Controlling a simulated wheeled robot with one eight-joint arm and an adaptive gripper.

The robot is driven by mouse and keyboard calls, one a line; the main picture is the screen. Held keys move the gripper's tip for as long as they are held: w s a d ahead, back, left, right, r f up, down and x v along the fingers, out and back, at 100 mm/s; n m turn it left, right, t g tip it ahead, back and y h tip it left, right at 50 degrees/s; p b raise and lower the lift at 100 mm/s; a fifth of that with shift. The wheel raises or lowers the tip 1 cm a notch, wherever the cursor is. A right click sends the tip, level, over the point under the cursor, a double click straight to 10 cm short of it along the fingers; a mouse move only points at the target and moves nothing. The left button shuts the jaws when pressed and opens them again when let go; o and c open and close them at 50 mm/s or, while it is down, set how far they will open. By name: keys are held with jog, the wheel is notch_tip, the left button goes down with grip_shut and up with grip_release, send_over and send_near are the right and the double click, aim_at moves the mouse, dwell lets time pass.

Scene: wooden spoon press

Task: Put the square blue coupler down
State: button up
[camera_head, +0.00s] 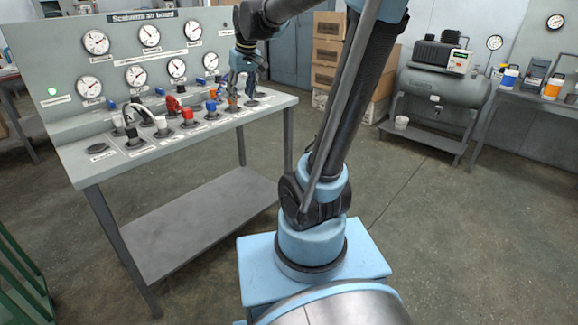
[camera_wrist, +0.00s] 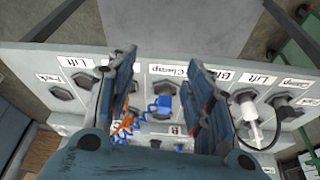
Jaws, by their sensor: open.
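My gripper (camera_wrist: 165,72) is open, with its two dark blue fingers spread wide in the wrist view. Between and beyond the fingers, a blue coupler (camera_wrist: 162,104) rests at a dark fitting behind an upside-down label that seems to read "Clamp". The fingers are apart from it on both sides. An orange and blue coiled hose (camera_wrist: 123,131) shows by the left finger. In the head view my gripper (camera_head: 241,97) hangs over the right part of the board's ledge. A blue-topped coupler (camera_head: 211,106) stands to its left; I cannot tell whether it is the same one.
The grey bench (camera_head: 190,140) carries a row of fittings, including a red coupler (camera_head: 187,115) and a white coupler (camera_head: 161,125). The upright panel (camera_head: 60,50) with several gauges stands close behind. A white coupler (camera_wrist: 250,110) is right of the fingers in the wrist view.

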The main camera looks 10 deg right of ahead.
jog(key=s+d+f+m, duration=0.1)
jog(key=s+d+f, duration=0.3)
jog(key=s+f, duration=0.2)
jog(key=s+d+f+m+h, duration=0.1)
jog(key=s+d+f, duration=0.3)
jog(key=s, duration=0.7)
jog(key=s+d+f+m+g, duration=0.1)
jog(key=s+d+f, duration=0.3)
jog(key=s+f, duration=0.4)
jog(key=shift+s+d+m+h, duration=0.3)
jog(key=shift+s+m, duration=0.25)
jog(key=shift+m, duration=0.35)
jog(key=shift+w+f, duration=0.25)
jog(key=shift+w, duration=0.25)
jog(key=shift+c, duration=1.2)
